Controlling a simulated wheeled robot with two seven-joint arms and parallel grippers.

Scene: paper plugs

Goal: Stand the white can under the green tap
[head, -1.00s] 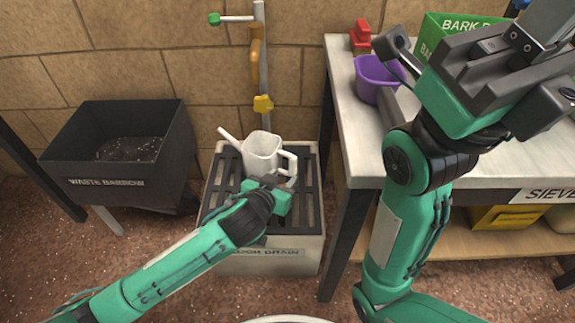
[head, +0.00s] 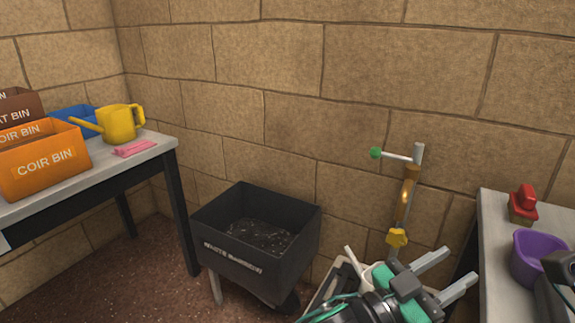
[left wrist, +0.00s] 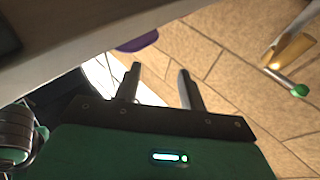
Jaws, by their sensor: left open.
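The green tap (head: 376,153) is a green-ended arm high on the upright pipe by the wall, above a yellow tap. The green end also shows at the right in the left wrist view (left wrist: 299,90). The white can (head: 352,258) is mostly hidden behind my left gripper in the head view; only a pale part that looks like its spout shows, over the floor drain. My left gripper (head: 460,264) is open and empty, below and to the right of the taps. Its two fingers are apart with nothing between them in the left wrist view (left wrist: 158,78).
The black waste barrow (head: 255,245) stands left of the drain (head: 322,292). A bench at the right edge holds a purple pot (head: 538,258) and a red-topped item (head: 523,204). A left table holds an orange coir bin (head: 45,165) and a yellow watering can (head: 119,124).

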